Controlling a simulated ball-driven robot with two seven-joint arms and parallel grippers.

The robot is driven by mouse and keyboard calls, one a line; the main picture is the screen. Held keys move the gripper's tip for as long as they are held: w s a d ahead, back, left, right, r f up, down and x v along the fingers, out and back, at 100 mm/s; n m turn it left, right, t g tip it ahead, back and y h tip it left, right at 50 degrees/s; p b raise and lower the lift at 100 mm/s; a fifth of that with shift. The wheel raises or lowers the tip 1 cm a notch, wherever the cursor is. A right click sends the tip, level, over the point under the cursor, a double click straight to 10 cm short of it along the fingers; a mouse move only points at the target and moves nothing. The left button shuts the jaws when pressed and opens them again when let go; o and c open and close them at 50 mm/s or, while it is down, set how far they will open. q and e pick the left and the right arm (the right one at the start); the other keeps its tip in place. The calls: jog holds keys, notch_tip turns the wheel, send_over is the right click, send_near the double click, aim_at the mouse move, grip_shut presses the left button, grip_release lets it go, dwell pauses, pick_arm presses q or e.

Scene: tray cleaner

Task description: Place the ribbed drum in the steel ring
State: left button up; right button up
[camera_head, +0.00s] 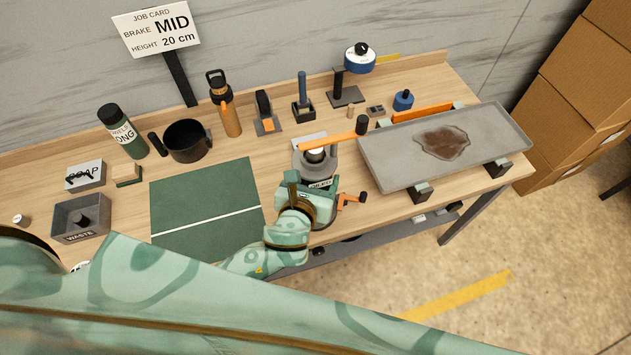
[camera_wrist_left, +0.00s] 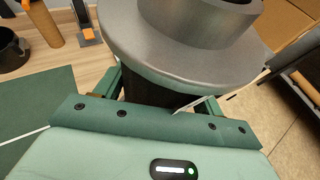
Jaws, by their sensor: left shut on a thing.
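My left gripper (camera_head: 308,198) is shut around a dark body below a grey steel ring (camera_wrist_left: 165,58) at the front edge of the bench. The dark body (camera_wrist_left: 160,92) looks like the ribbed drum, but its ribs are hard to make out. In the left wrist view the steel ring is a broad flange with a raised collar, close above the jaws (camera_wrist_left: 160,105). It hides the top of the dark body. In the head view the ring (camera_head: 300,160) shows just beyond the gripper. My right gripper is not in view.
An orange lever (camera_head: 330,141) crosses above the ring. A stained metal tray (camera_head: 385,172) stands on supports at right. A green mat (camera_head: 205,195) lies at left.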

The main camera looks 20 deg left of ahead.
pick_arm(q)
jog(key=w+a+f+b, duration=0.1)
jog(key=w+f+b, duration=0.2)
jog(key=f, duration=0.6)
jog(key=shift+w+a+b, duration=0.25)
jog(key=shift+w+b, duration=0.1)
jog(key=shift+w, duration=0.75)
jog(key=shift+f, duration=0.2)
jog(key=o, duration=1.5)
